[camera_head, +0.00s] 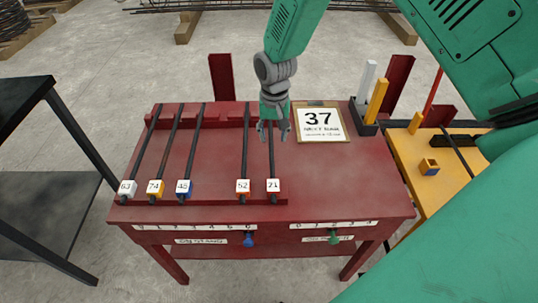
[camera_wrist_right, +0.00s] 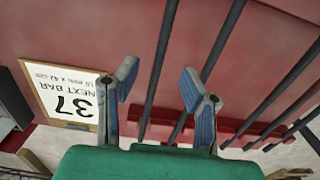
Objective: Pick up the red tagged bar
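Several dark bars lie on the red stand (camera_head: 340,180), with numbered tags at their near ends. The bar tagged 71 (camera_head: 273,186) is the rightmost; its tag edge looks red-orange. The bar tagged 52 (camera_head: 243,188) beside it has a similar orange edge. My right gripper (camera_head: 274,134) points down over the upper part of the 71 bar. In the right wrist view my right gripper (camera_wrist_right: 158,85) is open, and the bar nearest the sign (camera_wrist_right: 160,65) shows between its fingers, apart from both. My left gripper is out of view.
Bars tagged 63 (camera_head: 128,187), 74 (camera_head: 155,187) and 48 (camera_head: 184,187) lie to the left. A "37 NEXT BAR" sign (camera_head: 319,122) lies right of the gripper. A black holder (camera_head: 364,122) with white and yellow sticks stands beyond it. A yellow table (camera_head: 420,165) stands at right.

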